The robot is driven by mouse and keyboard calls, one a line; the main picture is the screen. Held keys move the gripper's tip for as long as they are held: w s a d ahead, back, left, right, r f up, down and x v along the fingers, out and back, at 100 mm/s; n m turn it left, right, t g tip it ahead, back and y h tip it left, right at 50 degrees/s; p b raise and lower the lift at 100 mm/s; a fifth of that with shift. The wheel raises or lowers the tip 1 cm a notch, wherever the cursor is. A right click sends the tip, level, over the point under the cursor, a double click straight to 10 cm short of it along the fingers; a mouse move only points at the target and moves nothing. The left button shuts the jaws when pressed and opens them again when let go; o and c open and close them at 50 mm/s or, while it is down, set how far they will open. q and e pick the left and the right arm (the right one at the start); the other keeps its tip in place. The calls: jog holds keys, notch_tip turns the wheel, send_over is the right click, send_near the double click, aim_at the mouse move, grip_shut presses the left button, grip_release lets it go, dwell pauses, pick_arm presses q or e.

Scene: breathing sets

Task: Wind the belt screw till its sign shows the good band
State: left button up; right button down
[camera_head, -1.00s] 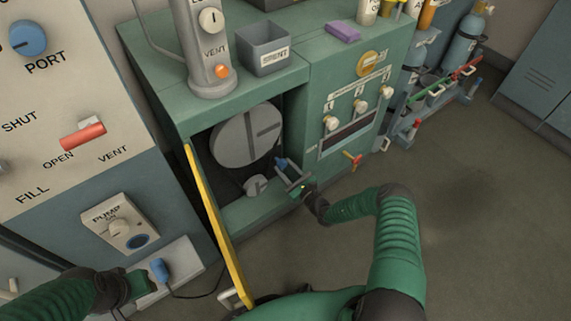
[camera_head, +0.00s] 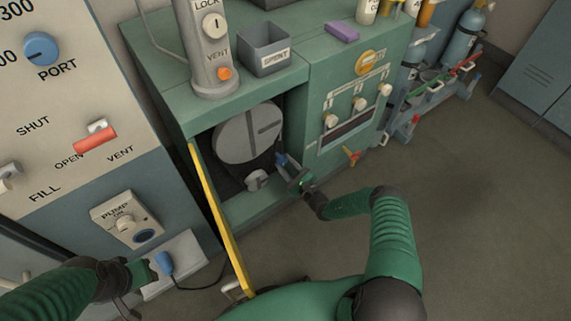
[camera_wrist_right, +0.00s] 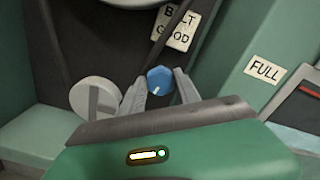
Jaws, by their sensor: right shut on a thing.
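The belt screw has a blue knob (camera_wrist_right: 160,79) with a white mark, between the fingers of my right gripper (camera_wrist_right: 160,88); the fingers are shut on it. In the head view the right gripper (camera_head: 288,169) reaches into the open bay, and the blue knob (camera_head: 281,159) shows at its tips. Above the knob in the wrist view, a sign (camera_wrist_right: 174,29) reads BELT GOOD, partly crossed by a dark strip. A large grey pulley (camera_head: 235,137) and a small grey pulley (camera_wrist_right: 96,97) sit beside it. My left gripper (camera_head: 147,272) is at lower left; its fingers are unclear.
A yellow-edged open door (camera_head: 220,220) stands at the bay's left. A blue-ended plug (camera_head: 164,262) with a cord is by the left gripper. A red tap (camera_head: 351,153) juts from the green cabinet (camera_head: 312,100) right of the bay. The floor at right is clear.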

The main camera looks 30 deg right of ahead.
jog(key=c, duration=0.9)
grip_release()
jog(key=shift+s+d+f+p, duration=0.1)
jog(key=shift+s+d+p, duration=0.6)
jog(key=shift+s, duration=2.1)
jog(key=shift+s+d+p, duration=0.1)
jog(key=shift+s+p, duration=1.15)
jog(key=shift+s, duration=1.55)
jog(key=shift+s+d+f+p, duration=0.1)
jog(key=shift+s+d+p, duration=0.55)
jog(key=shift+s, duration=2.15)
jog(key=shift+a+r+p, duration=0.1)
jog(key=shift+a+p, duration=0.25)
